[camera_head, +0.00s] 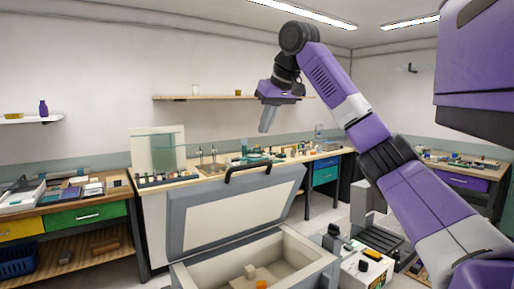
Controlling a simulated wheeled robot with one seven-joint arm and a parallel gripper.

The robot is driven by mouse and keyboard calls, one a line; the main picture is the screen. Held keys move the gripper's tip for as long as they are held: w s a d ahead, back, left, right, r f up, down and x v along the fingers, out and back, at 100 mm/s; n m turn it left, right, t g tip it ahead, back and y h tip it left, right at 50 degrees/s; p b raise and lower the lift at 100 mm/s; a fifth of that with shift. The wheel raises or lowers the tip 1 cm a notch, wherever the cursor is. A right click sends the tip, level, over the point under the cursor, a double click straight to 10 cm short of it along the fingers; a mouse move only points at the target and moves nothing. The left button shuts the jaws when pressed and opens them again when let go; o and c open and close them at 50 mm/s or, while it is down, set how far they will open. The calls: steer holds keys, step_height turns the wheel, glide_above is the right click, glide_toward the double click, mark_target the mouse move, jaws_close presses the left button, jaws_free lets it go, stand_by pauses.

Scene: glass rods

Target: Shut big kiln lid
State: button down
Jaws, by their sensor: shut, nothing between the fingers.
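The big kiln (313,257) stands at the bottom centre, a grey box with a pale lining. Its lid (232,213) is open, tilted up and back, with its cream inner panel facing me. A black bar handle (247,166) shows along the lid's top edge. A pale block (249,271) and an orange piece (261,284) lie inside the kiln. My gripper (267,127) is shut and empty, pointing down in the air. In the picture it is above the lid's handle, clear of it.
A wooden bench (325,155) with many small items runs behind the kiln. A small white cabinet (361,275) with items on top stands at the kiln's right. A workbench with coloured drawers (88,215) is at left. A wall shelf (205,97) is behind my gripper.

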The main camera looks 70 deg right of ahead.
steer(key=p, duration=0.3)
glide_above(263, 176)
steer(key=w+d, duration=0.2)
steer(key=w, duration=0.1)
step_height(263, 176, down, 8)
steer(key=shift+s+a+f, duration=0.35)
steer(key=shift+s+a, duration=0.2)
steer(key=shift+s, duration=0.25)
steer(key=shift+s+a+f, duration=0.25)
steer(key=shift+s+a, duration=0.25)
steer(key=shift+s, duration=0.2)
steer(key=shift+f, duration=0.1)
